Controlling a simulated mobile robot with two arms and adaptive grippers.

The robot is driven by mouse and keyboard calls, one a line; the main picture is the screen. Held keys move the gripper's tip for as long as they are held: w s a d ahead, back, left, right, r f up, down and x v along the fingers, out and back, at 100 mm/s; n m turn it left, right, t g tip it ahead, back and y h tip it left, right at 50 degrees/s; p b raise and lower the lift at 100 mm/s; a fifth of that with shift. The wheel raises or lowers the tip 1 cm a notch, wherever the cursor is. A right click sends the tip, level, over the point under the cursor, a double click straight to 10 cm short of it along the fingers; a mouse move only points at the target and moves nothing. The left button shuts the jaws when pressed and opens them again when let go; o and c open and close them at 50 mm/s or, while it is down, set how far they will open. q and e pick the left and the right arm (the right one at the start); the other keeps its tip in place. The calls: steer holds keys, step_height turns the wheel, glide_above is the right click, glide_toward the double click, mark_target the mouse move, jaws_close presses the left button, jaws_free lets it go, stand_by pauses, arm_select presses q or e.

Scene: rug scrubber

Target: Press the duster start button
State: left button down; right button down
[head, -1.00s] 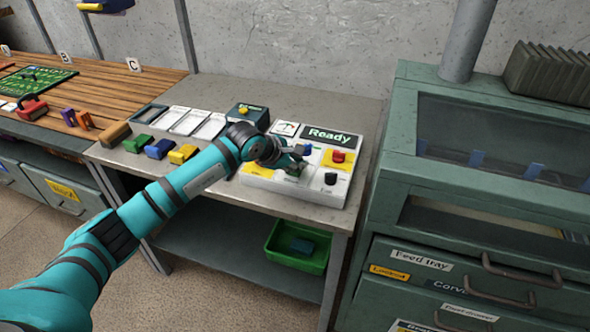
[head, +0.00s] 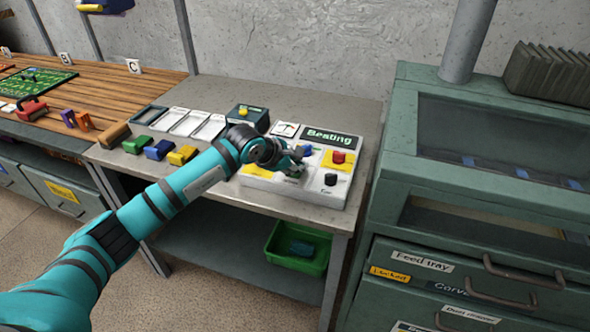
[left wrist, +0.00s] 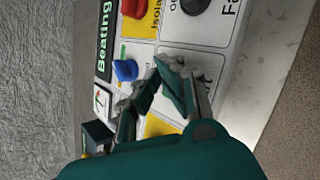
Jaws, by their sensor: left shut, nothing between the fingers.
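The white control panel (head: 330,188) lies on the grey bench, and its display (head: 332,138) reads "Beating". The display also shows in the left wrist view (left wrist: 104,45). My left gripper (head: 296,167) is shut and empty, low over the panel's front left part. In the left wrist view its fingers (left wrist: 158,80) are beside the blue knob (left wrist: 125,70), apart from it. The fingers cover part of the panel, and I cannot make out the start button or whether they touch it. My right gripper is in neither view.
A red button (head: 339,157) on yellow and a black knob (head: 330,179) sit right of the gripper. The green machine (head: 400,190) with a window stands right of the bench. Coloured blocks (head: 158,149) and trays lie left. A green bin (head: 297,262) is below.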

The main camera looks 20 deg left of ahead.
arm_select(q)
steer(key=shift+r+p, duration=0.3)
steer(key=shift+r, duration=0.55)
steer(key=shift+r+p, duration=1.15)
steer(key=shift+r, duration=1.4)
